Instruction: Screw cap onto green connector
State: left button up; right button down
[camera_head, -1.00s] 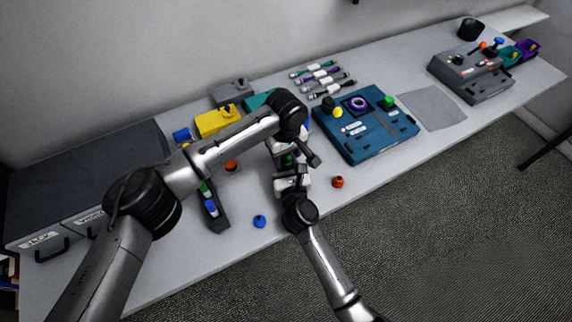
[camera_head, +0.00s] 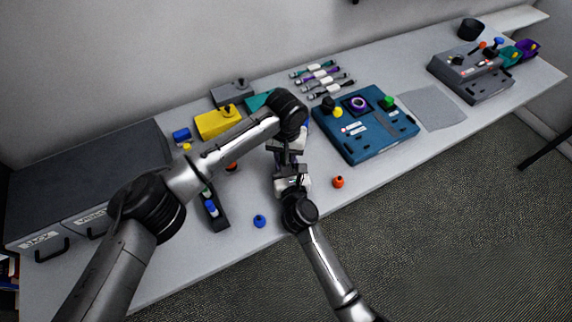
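My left gripper (camera_head: 289,153) hangs over the middle of the table, fingers downward, just above my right gripper (camera_head: 291,178). The two grippers almost meet. The space between them is small and dark, and I cannot make out the green connector or its cap there. The fingers of both grippers are too small and overlapped to show whether they are open or shut. A small dark tray (camera_head: 218,222) on the table to the left holds a blue-topped piece (camera_head: 211,208). A green knob-like piece (camera_head: 388,102) sits on the blue box (camera_head: 363,147).
A loose blue cap (camera_head: 260,221) lies near the front edge and an orange cap (camera_head: 338,182) lies right of my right gripper. A yellow box (camera_head: 217,122) stands behind my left arm. Several cables (camera_head: 322,78) lie at the back. A grey mat (camera_head: 433,108) is bare.

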pick_arm(q)
jog(key=m, duration=0.9)
jog(key=shift+m, duration=0.4)
jog(key=m, duration=1.3)
jog(key=shift+m, duration=0.4)
jog(key=m, duration=0.3)
jog(key=shift+m, duration=0.4)
jog(key=m, duration=0.7)
jog(key=shift+f+m, duration=0.1)
jog(key=shift+m, duration=0.3)
jog(key=o, duration=1)
